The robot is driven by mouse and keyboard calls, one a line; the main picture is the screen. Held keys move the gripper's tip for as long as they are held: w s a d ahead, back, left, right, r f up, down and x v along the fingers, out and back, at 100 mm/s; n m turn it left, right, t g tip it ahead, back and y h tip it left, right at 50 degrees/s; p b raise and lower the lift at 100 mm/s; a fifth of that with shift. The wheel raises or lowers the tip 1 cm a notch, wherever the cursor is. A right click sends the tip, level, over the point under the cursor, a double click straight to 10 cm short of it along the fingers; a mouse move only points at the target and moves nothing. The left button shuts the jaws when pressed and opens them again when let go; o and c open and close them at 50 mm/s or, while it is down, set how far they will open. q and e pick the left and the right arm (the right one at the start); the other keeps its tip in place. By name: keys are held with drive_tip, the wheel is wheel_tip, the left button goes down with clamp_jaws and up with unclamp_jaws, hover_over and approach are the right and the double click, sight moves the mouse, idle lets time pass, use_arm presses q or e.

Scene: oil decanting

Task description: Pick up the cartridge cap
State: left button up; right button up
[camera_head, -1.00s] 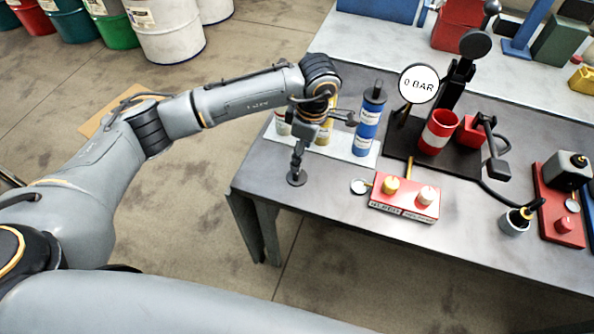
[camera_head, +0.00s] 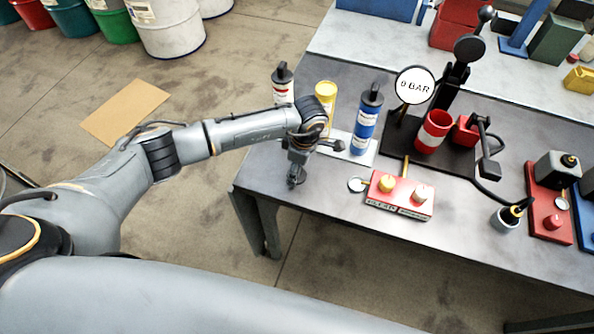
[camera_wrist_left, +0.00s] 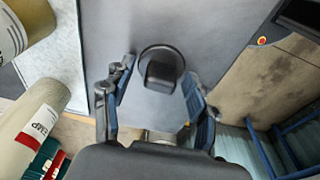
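The cartridge cap, a black round disc with a raised block on it (camera_wrist_left: 162,68), lies on the grey table in the left wrist view. My left gripper (camera_head: 297,174) is low over the table's near left corner. Its two fingers are open in the wrist view, one on each side of the cap's raised block, with gaps visible. In the head view the gripper and wrist mostly hide the cap. My right gripper is not in view.
Behind the gripper stand a red-labelled cartridge (camera_head: 283,92) and a blue one (camera_head: 366,128), both black-topped, and a yellow one (camera_head: 326,92) without a black top. A red box with knobs (camera_head: 399,197) sits to the right. The table's left edge is close.

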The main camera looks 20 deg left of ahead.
use_arm(q)
drive_tip(key=c, duration=0.7)
